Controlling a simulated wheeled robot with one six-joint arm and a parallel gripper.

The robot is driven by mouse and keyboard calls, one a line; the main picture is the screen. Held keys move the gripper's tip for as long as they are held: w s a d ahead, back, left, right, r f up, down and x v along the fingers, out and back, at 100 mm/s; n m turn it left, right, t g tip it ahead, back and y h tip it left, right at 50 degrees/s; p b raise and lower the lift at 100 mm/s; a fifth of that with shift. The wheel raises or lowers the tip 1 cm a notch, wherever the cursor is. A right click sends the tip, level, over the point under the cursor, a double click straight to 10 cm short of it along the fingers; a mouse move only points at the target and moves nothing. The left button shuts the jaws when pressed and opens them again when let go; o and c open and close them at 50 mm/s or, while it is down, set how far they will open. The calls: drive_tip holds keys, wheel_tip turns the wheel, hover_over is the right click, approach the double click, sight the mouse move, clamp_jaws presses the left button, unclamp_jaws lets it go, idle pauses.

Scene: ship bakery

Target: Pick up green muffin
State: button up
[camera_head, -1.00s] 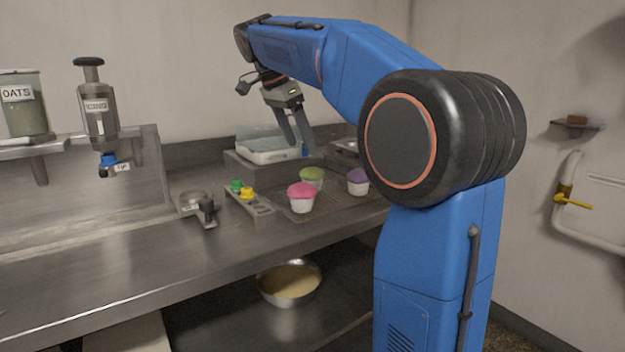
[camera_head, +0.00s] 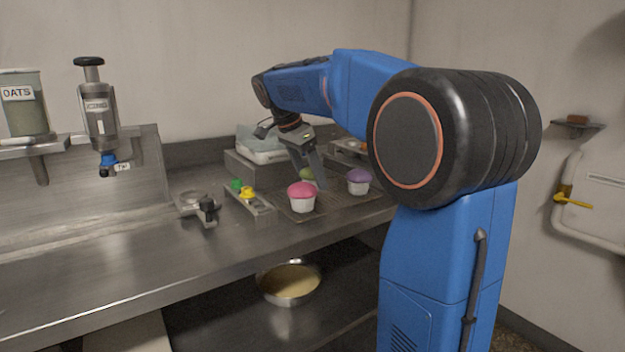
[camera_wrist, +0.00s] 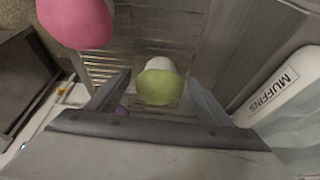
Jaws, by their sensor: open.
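The green muffin (camera_head: 306,174) stands on a rack on the counter, behind the pink muffin, and is partly hidden by my gripper (camera_head: 314,180) in the head view. In the wrist view the green muffin (camera_wrist: 158,84) lies between my open fingers (camera_wrist: 157,95), with its pale cup showing above the green top. I cannot tell whether either finger touches it. Nothing is held.
A pink muffin (camera_head: 302,195) stands close in front and a purple muffin (camera_head: 359,180) to the right. A button box (camera_head: 252,200) is left of the rack. In the wrist view, a container labelled MUFFINS (camera_wrist: 285,92) is at the right.

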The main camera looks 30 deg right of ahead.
drive_tip(key=shift+c, duration=0.6)
drive_tip(key=c, duration=0.7)
